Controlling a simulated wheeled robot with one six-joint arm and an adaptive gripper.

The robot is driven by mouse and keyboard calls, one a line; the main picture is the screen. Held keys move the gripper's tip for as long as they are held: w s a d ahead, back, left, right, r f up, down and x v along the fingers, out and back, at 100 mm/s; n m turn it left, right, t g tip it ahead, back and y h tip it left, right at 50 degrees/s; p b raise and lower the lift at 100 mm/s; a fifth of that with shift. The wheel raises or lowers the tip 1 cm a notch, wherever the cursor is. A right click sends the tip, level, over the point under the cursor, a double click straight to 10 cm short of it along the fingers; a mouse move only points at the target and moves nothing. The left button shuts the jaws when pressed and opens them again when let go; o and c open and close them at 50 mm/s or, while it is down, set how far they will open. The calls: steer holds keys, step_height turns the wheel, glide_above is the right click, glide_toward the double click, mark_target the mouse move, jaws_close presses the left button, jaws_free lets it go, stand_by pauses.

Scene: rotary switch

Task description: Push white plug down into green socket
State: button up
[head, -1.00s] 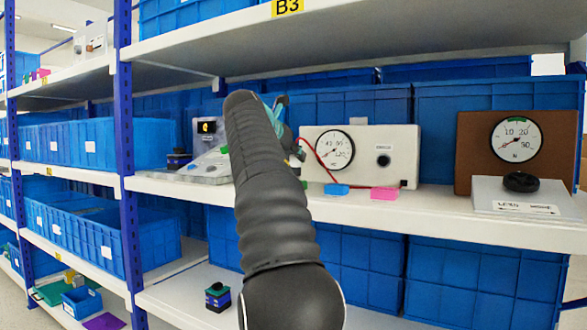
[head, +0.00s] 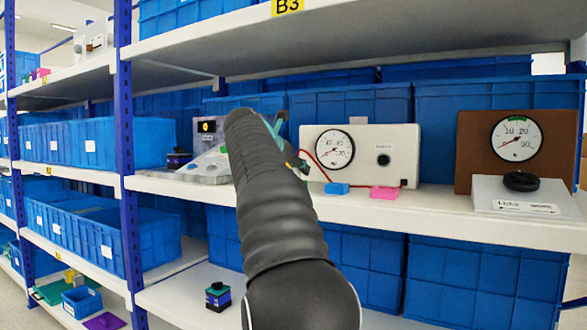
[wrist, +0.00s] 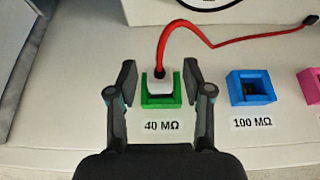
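The green socket (wrist: 161,101) lies on the pale shelf in the wrist view, above a "40 MΩ" label. The white plug (wrist: 160,81) sits at the socket's opening, with a red cable (wrist: 200,33) running up and right from it. How deep the plug sits I cannot tell. My gripper (wrist: 160,78) is open, one finger on each side of the plug with gaps between. In the head view my arm hides the plug and green socket; my gripper (head: 290,150) shows only partly behind the arm.
A blue socket (wrist: 251,87) labelled "100 MΩ" stands to the right, then a pink socket (wrist: 313,83). Behind them stands a white meter box (head: 396,143) with a dial. A brown meter panel (head: 475,145) and black knob (head: 521,181) are farther right.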

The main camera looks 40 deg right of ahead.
steer(key=shift+a+r, duration=0.1)
steer(key=shift+r, duration=0.15)
steer(key=v, duration=1.1)
steer(key=shift+s+a, duration=0.15)
steer(key=shift+a, duration=0.2)
steer(key=shift+r, duration=0.1)
